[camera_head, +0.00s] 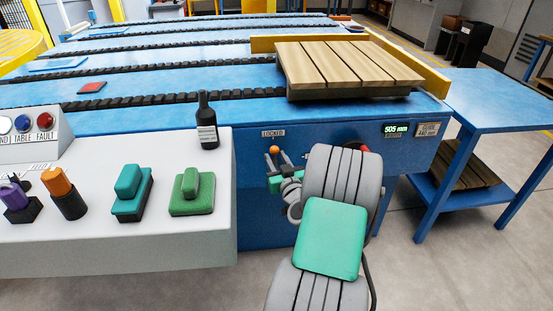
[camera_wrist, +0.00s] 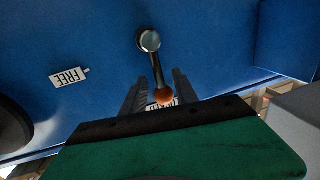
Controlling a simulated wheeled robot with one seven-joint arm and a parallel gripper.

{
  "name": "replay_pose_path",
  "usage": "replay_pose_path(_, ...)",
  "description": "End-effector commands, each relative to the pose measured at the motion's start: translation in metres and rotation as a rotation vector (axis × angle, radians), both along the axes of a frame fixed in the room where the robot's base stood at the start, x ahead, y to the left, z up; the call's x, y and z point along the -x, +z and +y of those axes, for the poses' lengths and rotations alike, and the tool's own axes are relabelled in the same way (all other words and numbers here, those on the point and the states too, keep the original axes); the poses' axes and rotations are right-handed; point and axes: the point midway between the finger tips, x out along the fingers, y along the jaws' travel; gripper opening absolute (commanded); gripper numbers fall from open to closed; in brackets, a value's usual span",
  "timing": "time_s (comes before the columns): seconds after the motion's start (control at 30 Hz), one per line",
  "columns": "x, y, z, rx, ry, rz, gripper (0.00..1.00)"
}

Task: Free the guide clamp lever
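The guide clamp lever (camera_wrist: 155,68) is a dark arm with a round metal hub (camera_wrist: 149,41) and an orange knob (camera_wrist: 163,97) on the blue front panel. In the head view its orange knob (camera_head: 274,150) is just below the "LOCKED" label (camera_head: 273,133). A "FREE" label (camera_wrist: 69,77) shows upside down in the wrist view, away from the lever. My gripper (camera_wrist: 159,78) is open, with one dark finger on each side of the lever near the knob. Gaps show beside the lever. My gripper's body hides part of the "LOCKED" label in the wrist view.
A slatted wooden pallet (camera_head: 345,67) lies on the blue conveyor above the panel. A green "505 mm" display (camera_head: 396,128) sits right of my arm. A blue side table (camera_head: 500,100) stands right.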

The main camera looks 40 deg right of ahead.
Motion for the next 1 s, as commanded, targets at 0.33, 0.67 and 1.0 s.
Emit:
replay_pose_path(0.33,0.0,-0.0001,0.0009,0.0,0.001,0.0,0.13)
replay_pose_path(0.67,-0.0004,0.0014,0.0009,0.001,0.002,-0.003,0.0)
replay_pose_path(1.0,-0.0007,0.0034,0.0007,0.003,0.002,-0.005,0.0)
